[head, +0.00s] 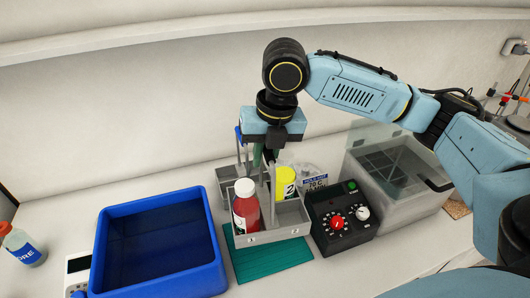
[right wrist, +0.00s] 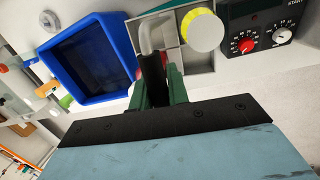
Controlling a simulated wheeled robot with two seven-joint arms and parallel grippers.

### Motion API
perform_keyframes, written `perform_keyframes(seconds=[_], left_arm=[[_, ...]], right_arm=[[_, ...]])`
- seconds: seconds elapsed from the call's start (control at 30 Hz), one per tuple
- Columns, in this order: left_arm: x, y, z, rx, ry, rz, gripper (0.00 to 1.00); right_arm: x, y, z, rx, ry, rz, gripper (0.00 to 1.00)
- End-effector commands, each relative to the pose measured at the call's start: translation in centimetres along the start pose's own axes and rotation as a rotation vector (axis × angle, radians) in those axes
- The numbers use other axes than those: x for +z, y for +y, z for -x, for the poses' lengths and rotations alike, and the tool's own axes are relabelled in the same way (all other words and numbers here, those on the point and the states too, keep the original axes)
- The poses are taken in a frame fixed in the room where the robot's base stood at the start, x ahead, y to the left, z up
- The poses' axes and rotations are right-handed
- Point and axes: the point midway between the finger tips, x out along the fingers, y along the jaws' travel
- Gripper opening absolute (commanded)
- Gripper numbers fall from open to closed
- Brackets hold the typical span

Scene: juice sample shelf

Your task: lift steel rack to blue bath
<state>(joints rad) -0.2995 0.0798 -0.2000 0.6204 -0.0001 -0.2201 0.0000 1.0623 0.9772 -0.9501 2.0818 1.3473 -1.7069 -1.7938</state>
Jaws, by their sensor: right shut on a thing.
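The steel rack (head: 273,236) is a grey caddy with an upright handle, above or on a teal mat. I cannot tell whether the rack is clear of the mat. The blue bath (head: 206,275) is left of the rack and also shows in the right wrist view (right wrist: 123,33). My left gripper is out of view.
The teal mat (head: 262,264) shows in front of the rack. A black control box (head: 342,219) with red and white knobs is close to its right, with a clear-walled tank (head: 402,207) behind. A bottle (head: 22,246) and a white device (head: 78,264) are left of the bath.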

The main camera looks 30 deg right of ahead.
Motion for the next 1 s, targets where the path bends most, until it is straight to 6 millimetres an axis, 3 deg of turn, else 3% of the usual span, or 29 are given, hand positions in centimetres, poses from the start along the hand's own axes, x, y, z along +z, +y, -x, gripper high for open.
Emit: perform_keyframes(seconds=[0.03, 0.47, 0.73, 1.0], left_arm=[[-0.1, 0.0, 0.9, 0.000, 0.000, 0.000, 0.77], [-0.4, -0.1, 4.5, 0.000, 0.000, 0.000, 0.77], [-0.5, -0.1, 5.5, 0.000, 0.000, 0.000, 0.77], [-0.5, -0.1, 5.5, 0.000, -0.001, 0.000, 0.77]], right_arm=[[0.1, 0.2, 0.9, 0.003, -0.004, 0.000, 0.00], [0.5, 0.6, 3.8, 0.004, -0.004, 0.000, 0.00], [0.7, 0.9, 5.8, 0.005, -0.005, 0.000, 0.00], [0.7, 0.9, 6.0, 0.004, -0.004, 0.000, 0.00]])
